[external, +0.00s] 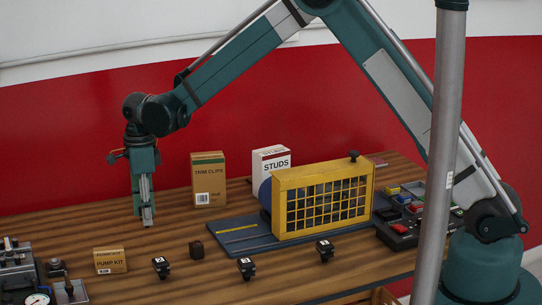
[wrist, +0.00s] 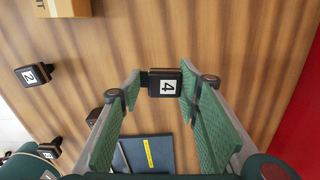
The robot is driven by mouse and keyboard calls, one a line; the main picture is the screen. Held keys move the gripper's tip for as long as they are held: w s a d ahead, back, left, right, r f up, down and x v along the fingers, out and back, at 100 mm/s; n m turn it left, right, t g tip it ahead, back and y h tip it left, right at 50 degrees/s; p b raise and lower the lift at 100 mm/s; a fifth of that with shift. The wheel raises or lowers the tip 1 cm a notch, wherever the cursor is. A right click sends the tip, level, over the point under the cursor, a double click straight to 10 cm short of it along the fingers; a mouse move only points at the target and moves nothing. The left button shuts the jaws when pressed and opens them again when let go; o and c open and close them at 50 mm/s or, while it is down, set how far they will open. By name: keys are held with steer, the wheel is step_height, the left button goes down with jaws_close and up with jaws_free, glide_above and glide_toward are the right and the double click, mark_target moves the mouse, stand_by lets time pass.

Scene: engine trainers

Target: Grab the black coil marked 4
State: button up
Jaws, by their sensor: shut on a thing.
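The black coil marked 4 (wrist: 165,83) is a small dark block with a white label on top. In the wrist view it sits between the green fingertips of my gripper (wrist: 160,88), which is shut on it. In the external view my gripper (external: 147,215) points straight down at the left part of the table, and its fingers hide most of the coil. I cannot tell whether the coil touches the wood. A black coil marked 2 (wrist: 33,74) lies to the left in the wrist view.
Labelled black coils (external: 161,268), (external: 247,268) and (external: 325,250) and a plain dark block (external: 197,250) stand along the front. A Pump Kit box (external: 110,261), Trim Clips box (external: 208,180), Studs box (external: 271,160) and yellow caged unit (external: 320,198) surround the free wood.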

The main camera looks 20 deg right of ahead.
step_height(320, 180, up, 6)
steer(key=shift+r, duration=0.25)
stand_by(0.6)
